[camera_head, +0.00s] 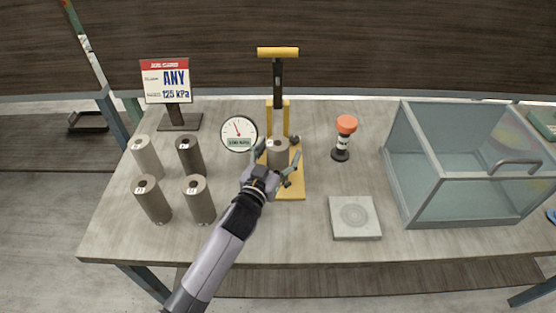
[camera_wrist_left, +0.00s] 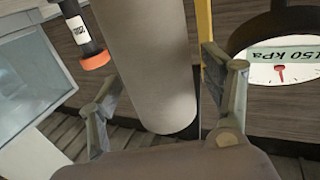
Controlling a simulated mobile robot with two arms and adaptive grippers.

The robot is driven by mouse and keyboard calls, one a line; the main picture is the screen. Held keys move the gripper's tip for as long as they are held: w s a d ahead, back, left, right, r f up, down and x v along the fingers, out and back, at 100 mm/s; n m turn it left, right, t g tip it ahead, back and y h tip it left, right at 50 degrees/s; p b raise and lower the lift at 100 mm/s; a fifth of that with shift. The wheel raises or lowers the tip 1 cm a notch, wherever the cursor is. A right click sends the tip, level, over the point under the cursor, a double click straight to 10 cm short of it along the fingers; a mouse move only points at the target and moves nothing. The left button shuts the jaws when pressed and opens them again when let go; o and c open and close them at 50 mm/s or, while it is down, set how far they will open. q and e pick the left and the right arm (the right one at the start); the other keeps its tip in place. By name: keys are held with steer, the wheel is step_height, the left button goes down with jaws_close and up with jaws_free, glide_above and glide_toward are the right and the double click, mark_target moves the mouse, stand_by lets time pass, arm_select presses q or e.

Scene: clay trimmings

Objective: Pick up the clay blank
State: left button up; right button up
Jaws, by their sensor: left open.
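The grey-brown clay blank (camera_head: 278,150), a cylinder with a hole in its top, stands upright on the yellow press (camera_head: 291,190). My left gripper (camera_head: 276,161) is open, with its fingers on either side of this blank. The left wrist view shows the blank (camera_wrist_left: 150,65) between the spread fingers (camera_wrist_left: 165,100), with a gap visible at the left finger. I cannot tell whether the right finger touches it. The lower part of the blank is partly hidden by the gripper in the head view. My right gripper is not in view.
Several other cylinders (camera_head: 152,199) stand at the table's left. A sign (camera_head: 166,80) reads "ANY 125 kPa". A round gauge (camera_head: 239,133) is beside the press. An orange-topped tool (camera_head: 343,140), a square plate (camera_head: 354,230) and a glass box (camera_head: 455,208) are to the right.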

arm_select(q)
steer(key=c, duration=1.7)
steer(key=shift+r, duration=0.1)
jaws_close()
